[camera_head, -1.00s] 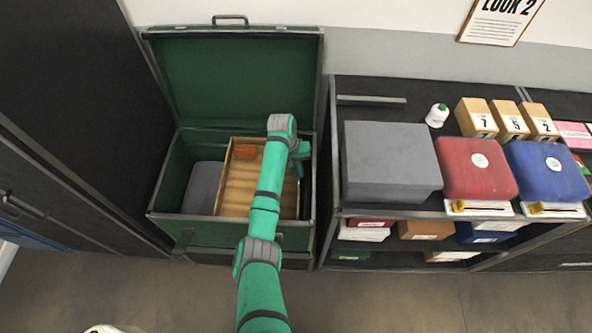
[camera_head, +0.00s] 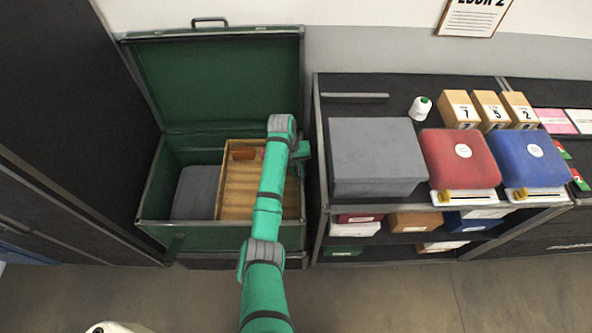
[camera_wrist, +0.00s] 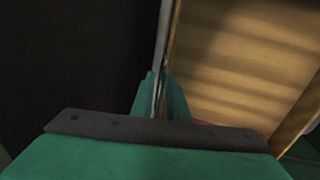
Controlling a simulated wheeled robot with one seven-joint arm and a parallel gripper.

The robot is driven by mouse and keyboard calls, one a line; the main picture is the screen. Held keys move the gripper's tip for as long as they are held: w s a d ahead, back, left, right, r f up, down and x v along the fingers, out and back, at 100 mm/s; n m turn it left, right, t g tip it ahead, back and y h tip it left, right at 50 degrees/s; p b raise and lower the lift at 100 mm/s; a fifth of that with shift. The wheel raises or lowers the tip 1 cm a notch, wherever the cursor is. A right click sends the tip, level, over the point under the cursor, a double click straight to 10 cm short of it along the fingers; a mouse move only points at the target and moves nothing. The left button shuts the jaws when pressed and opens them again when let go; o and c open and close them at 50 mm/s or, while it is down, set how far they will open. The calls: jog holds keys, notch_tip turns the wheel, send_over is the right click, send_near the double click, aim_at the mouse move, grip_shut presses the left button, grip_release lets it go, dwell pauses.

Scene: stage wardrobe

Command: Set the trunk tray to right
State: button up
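The trunk tray (camera_head: 240,190) is a tan, ribbed tray in the right part of the open green trunk (camera_head: 215,237). A small orange-red item (camera_head: 243,155) lies at its far end. My gripper (camera_head: 300,152) is at the tray's right side, and my arm hides part of that side in the head view. In the wrist view my gripper (camera_wrist: 158,84) has its fingers close together around a thin upright wall at the tray's edge. The tray floor (camera_wrist: 245,60) is to the right of the fingers, and a dark area lies to the left.
A grey block (camera_head: 194,192) sits in the trunk left of the tray. The trunk lid (camera_head: 215,85) stands open behind. Close on the right is a dark shelf with a grey box (camera_head: 375,150), red box (camera_head: 460,160) and blue box (camera_head: 530,160). Floor in front is clear.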

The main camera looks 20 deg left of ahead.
jog(key=shift+o, duration=1.2)
jog(key=shift+d, duration=0.15)
notch_tip(320, 180, up, 10)
jog(key=a, duration=0.2)
jog(key=shift+s+r, duration=0.25)
jog(key=shift+s, duration=0.15)
